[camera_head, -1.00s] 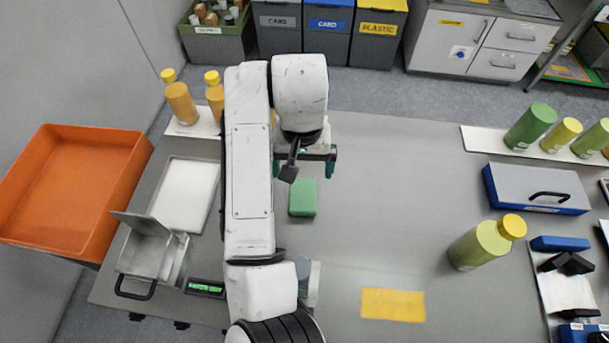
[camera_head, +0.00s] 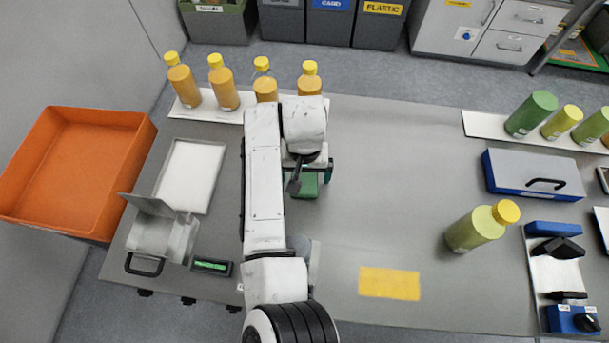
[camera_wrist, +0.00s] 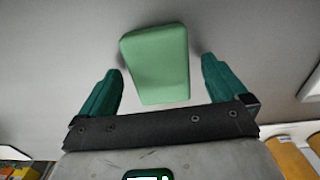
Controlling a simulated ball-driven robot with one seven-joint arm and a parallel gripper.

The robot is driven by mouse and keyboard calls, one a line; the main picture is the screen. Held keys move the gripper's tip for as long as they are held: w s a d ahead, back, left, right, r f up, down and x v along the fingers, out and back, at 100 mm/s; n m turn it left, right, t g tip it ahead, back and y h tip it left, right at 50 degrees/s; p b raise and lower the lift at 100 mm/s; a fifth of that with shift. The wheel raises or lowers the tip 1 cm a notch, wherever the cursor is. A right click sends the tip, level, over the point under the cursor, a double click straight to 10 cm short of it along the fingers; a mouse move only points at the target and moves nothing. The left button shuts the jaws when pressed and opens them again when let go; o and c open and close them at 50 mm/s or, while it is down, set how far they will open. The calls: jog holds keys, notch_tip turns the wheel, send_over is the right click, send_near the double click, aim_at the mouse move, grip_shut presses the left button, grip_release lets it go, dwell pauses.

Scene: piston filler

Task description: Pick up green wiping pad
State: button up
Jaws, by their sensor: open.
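The green wiping pad (camera_head: 306,187) lies on the grey table, partly hidden under my gripper in the head view. In the wrist view the whole pad (camera_wrist: 156,63) shows as a rounded green block ahead of the fingers and roughly centred between them. My gripper (camera_wrist: 162,80) has its two teal fingers apart, one on each side of the pad's near end, with gaps on both sides. In the head view my gripper (camera_head: 311,176) is over the pad. The fingers do not appear to touch it.
Several orange bottles (camera_head: 223,85) stand on a white strip behind my arm. A yellow-green bottle (camera_head: 475,229) and a yellow mat (camera_head: 389,283) are to the right. A metal container (camera_head: 160,233) and a white tray (camera_head: 190,177) are on the left. The table's middle is clear.

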aim_at(304, 176)
jog(key=c, duration=1.1)
jog(key=shift+c, duration=0.2)
jog(key=shift+r, duration=0.55)
notch_tip(304, 176, up, 2)
jog(key=shift+r, duration=0.1)
jog(key=s+d+r+p, duration=0.1)
jog(key=s+d+r, duration=0.5)
jog(key=d+r, duration=0.3)
jog(key=d, duration=0.3)
jog(key=shift+s+d+r, duration=0.2)
jog(key=shift+d+r, duration=0.05)
jog(key=shift+r, duration=0.1)
